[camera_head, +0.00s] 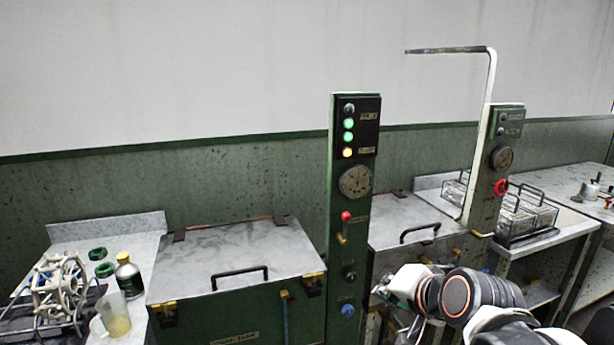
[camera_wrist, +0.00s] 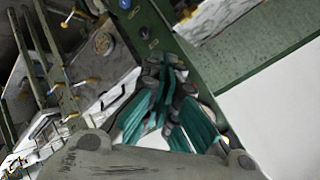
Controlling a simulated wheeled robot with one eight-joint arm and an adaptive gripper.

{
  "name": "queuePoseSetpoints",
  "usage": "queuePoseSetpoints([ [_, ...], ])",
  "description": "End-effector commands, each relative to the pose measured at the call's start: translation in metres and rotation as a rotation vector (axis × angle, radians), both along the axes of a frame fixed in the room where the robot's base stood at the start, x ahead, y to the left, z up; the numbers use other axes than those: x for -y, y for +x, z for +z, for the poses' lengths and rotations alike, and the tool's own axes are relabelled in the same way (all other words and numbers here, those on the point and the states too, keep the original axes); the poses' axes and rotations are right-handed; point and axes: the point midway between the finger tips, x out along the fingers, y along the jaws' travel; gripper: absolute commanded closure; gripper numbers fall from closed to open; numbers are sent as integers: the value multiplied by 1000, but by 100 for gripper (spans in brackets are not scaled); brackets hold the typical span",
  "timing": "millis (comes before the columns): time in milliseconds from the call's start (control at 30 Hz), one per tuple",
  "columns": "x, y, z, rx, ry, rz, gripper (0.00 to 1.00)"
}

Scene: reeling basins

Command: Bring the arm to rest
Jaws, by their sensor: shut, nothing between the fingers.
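My arm (camera_head: 460,294) reaches in from the lower right in the head view, in front of the right-hand tank. My gripper's pale end shows at the arm's left end, but its fingers are not clear there. In the wrist view my gripper (camera_wrist: 168,62) has teal fingers that come together at their tips. It is shut and empty. Behind the fingertips is a green panel with knobs (camera_wrist: 135,28), tilted in that view. I cannot tell how far the fingertips are from it.
A green control column (camera_head: 352,260) stands left of my arm. A lidded tank (camera_head: 240,255) is farther left, beside a table with a reel (camera_head: 60,285), a bottle (camera_head: 129,275) and a beaker (camera_head: 114,318). Wire baskets (camera_head: 525,215) stand on the right bench. A tall bent pipe (camera_head: 487,85) rises behind.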

Motion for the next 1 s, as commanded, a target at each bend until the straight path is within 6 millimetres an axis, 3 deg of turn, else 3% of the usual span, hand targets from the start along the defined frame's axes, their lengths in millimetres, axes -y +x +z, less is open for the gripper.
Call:
queuePoseSetpoints([
  [200,16,-74,-14,-91,-338,198,100],
  [433,35,-130,-28,-177,-589,363,100],
  [600,42,-146,-33,-206,-661,413,100],
  [1000,43,-147,-33,-207,-666,417,100],
])
